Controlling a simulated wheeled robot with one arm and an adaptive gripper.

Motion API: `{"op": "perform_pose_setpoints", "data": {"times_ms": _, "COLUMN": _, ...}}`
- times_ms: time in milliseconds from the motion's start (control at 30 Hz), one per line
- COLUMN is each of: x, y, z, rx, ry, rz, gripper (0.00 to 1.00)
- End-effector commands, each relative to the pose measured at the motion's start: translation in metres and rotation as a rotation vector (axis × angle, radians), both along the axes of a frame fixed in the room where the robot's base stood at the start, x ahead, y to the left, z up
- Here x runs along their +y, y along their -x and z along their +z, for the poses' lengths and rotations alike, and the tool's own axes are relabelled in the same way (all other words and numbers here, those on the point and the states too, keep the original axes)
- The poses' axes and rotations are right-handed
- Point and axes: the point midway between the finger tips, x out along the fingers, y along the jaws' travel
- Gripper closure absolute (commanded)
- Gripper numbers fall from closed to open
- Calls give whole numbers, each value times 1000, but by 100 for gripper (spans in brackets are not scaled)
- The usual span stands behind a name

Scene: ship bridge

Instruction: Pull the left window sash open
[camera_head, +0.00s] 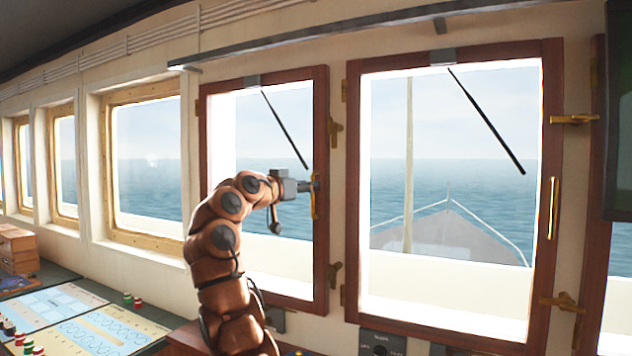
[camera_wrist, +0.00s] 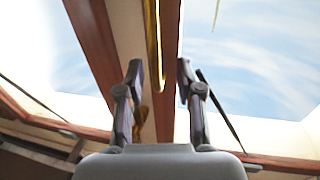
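The left window sash (camera_head: 321,110) has a dark reddish wooden frame and appears closed, flush with the wall. Its vertical brass handle (camera_head: 315,197) is on the right stile. My gripper (camera_head: 308,187) is at this handle in the head view and partly covers it. In the wrist view, my gripper (camera_wrist: 159,70) has its two fingers apart. The brass handle (camera_wrist: 154,45) runs vertically in the gap between the fingertips, with space on both sides. The sash's wooden stile (camera_wrist: 169,35) shows behind it. Whether the fingers reach around the handle is not clear.
Brass latches (camera_head: 335,131) (camera_head: 334,275) sit right of the left sash. The right sash (camera_head: 553,90) has its own brass handle (camera_head: 552,208). A console (camera_head: 75,315) with panels is at lower left. A metal rail (camera_head: 300,38) runs above the windows.

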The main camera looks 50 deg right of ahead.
Motion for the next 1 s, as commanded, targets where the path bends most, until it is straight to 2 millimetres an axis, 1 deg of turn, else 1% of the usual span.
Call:
{"op": "perform_pose_setpoints", "data": {"times_ms": 33, "x": -7, "y": -1, "z": 2, "rx": 2, "ry": -1, "rz": -1, "gripper": 64}}
{"op": "perform_pose_setpoints", "data": {"times_ms": 100, "x": -15, "y": -1, "z": 1, "rx": 2, "ry": -2, "rz": -2, "gripper": 64}}
{"op": "perform_pose_setpoints", "data": {"times_ms": 200, "x": -21, "y": -1, "z": 0, "rx": 1, "ry": -3, "rz": -2, "gripper": 64}}
{"op": "perform_pose_setpoints", "data": {"times_ms": 433, "x": -22, "y": -1, "z": -1, "rx": 0, "ry": -2, "rz": -2, "gripper": 64}}
{"op": "perform_pose_setpoints", "data": {"times_ms": 467, "x": -22, "y": -1, "z": -1, "rx": 0, "ry": -2, "rz": -2, "gripper": 66}}
{"op": "perform_pose_setpoints", "data": {"times_ms": 700, "x": -22, "y": -1, "z": -1, "rx": 1, "ry": -2, "rz": -2, "gripper": 91}}
{"op": "perform_pose_setpoints", "data": {"times_ms": 800, "x": -21, "y": -2, "z": -1, "rx": 1, "ry": -1, "rz": -1, "gripper": 100}}
{"op": "perform_pose_setpoints", "data": {"times_ms": 1000, "x": -21, "y": -3, "z": -1, "rx": 1, "ry": -1, "rz": 3, "gripper": 100}}
